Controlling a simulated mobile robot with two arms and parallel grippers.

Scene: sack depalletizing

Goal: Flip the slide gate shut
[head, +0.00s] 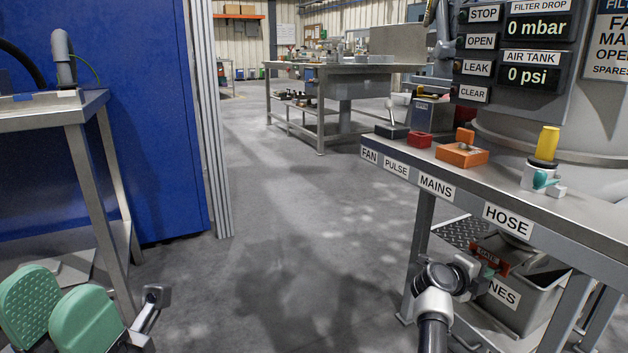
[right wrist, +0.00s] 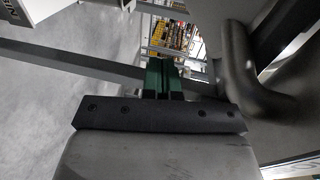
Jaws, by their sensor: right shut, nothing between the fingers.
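A red plate with white lettering that seems to read GATE (head: 490,258) shows under the right bench, just above a grey bin. I cannot make out the gate's slide or whether it is open or shut. My right gripper (head: 488,261) is at the end of the arm reaching under the bench, right by the red plate. I cannot tell if they touch. In the right wrist view its green fingers (right wrist: 163,80) are together with nothing between them. My left gripper (head: 58,308) is at the lower left, its green pads apart and empty, far from the plate.
The right bench (head: 590,228) carries labels, an orange block (head: 462,154) and a yellow-topped valve (head: 547,145). A grey bin (head: 535,295) stands below. A grey pipe (right wrist: 245,65) is close beside the right fingers. The floor (head: 290,220) between the benches is clear.

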